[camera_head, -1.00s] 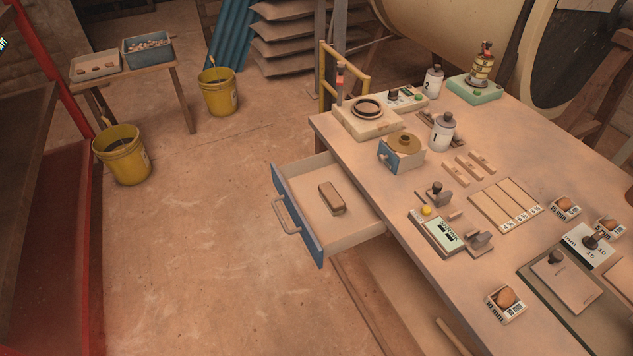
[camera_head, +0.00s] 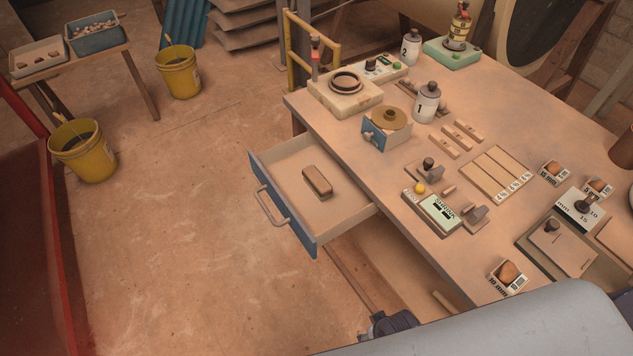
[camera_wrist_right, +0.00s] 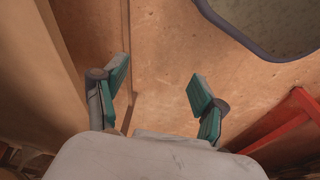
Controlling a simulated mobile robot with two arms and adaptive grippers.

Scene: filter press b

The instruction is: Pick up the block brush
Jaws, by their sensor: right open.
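The block brush (camera_head: 317,181) is a small brown block lying in the open drawer (camera_head: 347,217) of the workbench. Nothing touches it from above. My right gripper (camera_wrist_right: 158,88) shows in the right wrist view with its two green-padded fingers spread apart and nothing between them. In the head view a grey part of my arm comes in at the bottom right, and a dark part of it shows low beside the bench, below and in front of the drawer. The brush is not visible in the right wrist view. My left gripper is not in view.
The drawer's blue front (camera_head: 284,205) with its handle sticks out from the bench (camera_head: 405,170). The bench top holds numbered jars, a small blue-fronted box (camera_head: 386,129), a green-faced instrument (camera_head: 440,211) and wooden bars. The floor (camera_head: 185,235) left of the drawer is clear. Yellow buckets (camera_head: 83,150) stand farther left.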

